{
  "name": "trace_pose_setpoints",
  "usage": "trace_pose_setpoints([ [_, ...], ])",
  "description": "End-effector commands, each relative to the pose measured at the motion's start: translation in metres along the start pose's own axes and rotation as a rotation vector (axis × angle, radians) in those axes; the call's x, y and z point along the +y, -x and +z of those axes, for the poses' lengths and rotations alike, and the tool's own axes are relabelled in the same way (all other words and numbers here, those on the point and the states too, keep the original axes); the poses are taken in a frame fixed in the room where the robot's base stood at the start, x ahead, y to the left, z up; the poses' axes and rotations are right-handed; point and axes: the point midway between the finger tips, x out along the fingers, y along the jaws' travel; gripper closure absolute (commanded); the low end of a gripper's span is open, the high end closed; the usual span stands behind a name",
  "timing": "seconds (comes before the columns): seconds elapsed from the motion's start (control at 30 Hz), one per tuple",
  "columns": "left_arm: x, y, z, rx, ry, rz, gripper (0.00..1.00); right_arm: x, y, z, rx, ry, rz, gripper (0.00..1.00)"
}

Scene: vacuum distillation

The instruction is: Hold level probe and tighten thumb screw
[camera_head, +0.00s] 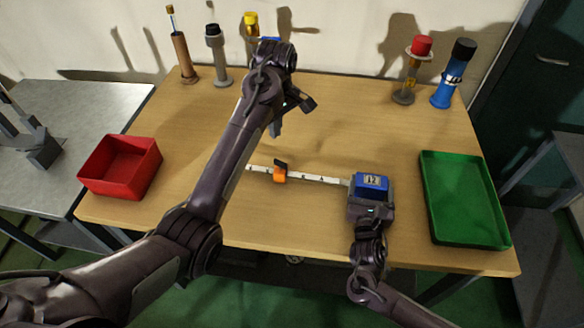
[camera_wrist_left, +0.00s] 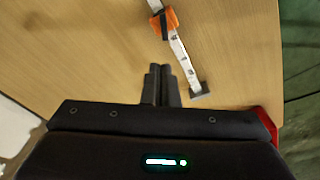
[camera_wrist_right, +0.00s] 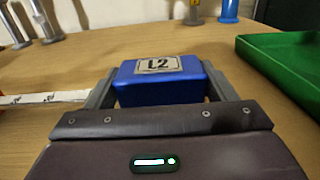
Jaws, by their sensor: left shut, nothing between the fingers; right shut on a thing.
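The level probe has a blue block (camera_head: 372,182) labelled L2, a white marked stick (camera_head: 318,179) running left from it, and an orange slider (camera_head: 280,174) with a black thumb screw (camera_head: 281,163) on top. My right gripper (camera_head: 370,203) is shut on the blue block, with one finger on each side, as the right wrist view (camera_wrist_right: 160,88) shows. My left gripper (camera_head: 276,127) is shut and empty, beyond the slider and apart from it. In the left wrist view its fingertips (camera_wrist_left: 159,70) are beside the stick, with the orange slider (camera_wrist_left: 165,22) further up. The stick ends in a dark tip (camera_wrist_left: 200,90).
A red bin (camera_head: 122,168) stands at the table's left edge and a green tray (camera_head: 465,200) at its right. Several capped cylinders stand along the back, including a blue one (camera_head: 448,88) and a grey one (camera_head: 218,58). The table between is mostly clear.

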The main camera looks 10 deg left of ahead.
Motion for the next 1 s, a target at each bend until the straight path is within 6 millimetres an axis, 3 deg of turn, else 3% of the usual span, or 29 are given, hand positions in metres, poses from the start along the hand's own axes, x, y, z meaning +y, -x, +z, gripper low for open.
trace_pose_setpoints([
  [0.1, 0.016, 0.002, 0.037, 0.151, -0.213, -0.042, 1.00, -0.001, 0.000, 0.000, -0.001, 0.000, -0.001, 0.68],
  [0.3, 0.029, -0.009, 0.099, 0.368, -0.545, -0.114, 1.00, -0.001, 0.000, 0.000, -0.001, 0.000, -0.002, 0.68],
  [0.5, 0.028, -0.024, 0.141, 0.503, -0.771, -0.173, 1.00, -0.001, 0.000, 0.000, -0.001, 0.000, -0.002, 0.68],
  [0.73, 0.025, -0.037, 0.153, 0.552, -0.857, -0.197, 1.00, -0.001, 0.000, 0.000, -0.001, 0.000, -0.002, 0.68],
  [1.0, 0.027, -0.076, 0.128, 0.550, -0.855, -0.201, 1.00, -0.001, 0.000, 0.000, -0.001, -0.001, -0.002, 0.68],
])
